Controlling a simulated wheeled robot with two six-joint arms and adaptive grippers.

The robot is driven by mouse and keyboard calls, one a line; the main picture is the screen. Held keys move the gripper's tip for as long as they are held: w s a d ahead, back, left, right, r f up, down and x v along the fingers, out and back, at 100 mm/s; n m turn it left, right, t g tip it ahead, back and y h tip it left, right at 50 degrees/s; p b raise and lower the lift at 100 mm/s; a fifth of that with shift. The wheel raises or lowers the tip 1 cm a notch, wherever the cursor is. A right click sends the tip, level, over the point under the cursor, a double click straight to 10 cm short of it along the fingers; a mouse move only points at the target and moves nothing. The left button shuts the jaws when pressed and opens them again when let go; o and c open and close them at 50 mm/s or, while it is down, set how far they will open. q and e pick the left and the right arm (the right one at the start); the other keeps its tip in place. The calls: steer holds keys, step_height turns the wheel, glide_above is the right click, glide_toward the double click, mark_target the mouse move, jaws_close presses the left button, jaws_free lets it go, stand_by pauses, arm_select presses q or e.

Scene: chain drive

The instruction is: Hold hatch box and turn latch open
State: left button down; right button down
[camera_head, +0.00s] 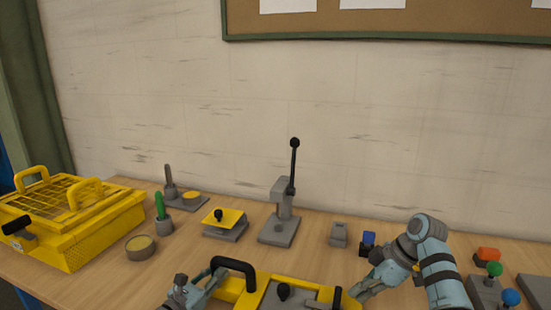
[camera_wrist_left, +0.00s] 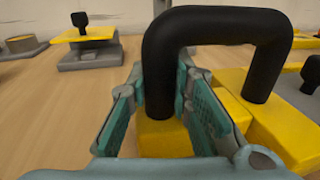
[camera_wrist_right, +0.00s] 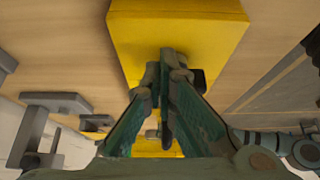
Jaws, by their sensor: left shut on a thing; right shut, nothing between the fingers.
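The hatch box (camera_head: 230,291) is yellow, with a black arched handle (camera_head: 236,263) and a grey top plate with a black knob (camera_head: 284,291). It is at the bottom of the head view, partly cut off. My left gripper (camera_wrist_left: 162,88) is shut on one leg of the handle (camera_wrist_left: 215,22); the box top shows below it. My right gripper (camera_wrist_right: 160,68) is shut and empty, its fingertips over the yellow box side (camera_wrist_right: 180,30). A small dark piece (camera_wrist_right: 198,80), possibly the latch, is right beside the fingertips, partly hidden; I cannot tell whether they touch.
A yellow mesh-topped case (camera_head: 75,218) stands at the left. Behind the box are a round tin (camera_head: 140,248), a yellow-topped block (camera_head: 225,222), a lever press (camera_head: 281,215) and a grey block (camera_head: 339,235). Coloured knobs (camera_head: 494,269) stand at the right. Some bare table lies between them.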

steer(key=shift+s, duration=0.15)
stand_by(0.5)
steer(key=shift+s+a, duration=0.2)
steer(key=shift+s, duration=0.8)
steer(key=shift+s+a, duration=0.35)
steer(key=shift+s, duration=0.1)
steer(key=shift+s, duration=0.1)
steer(key=shift+s+d, duration=0.25)
steer(key=shift+d, duration=0.05)
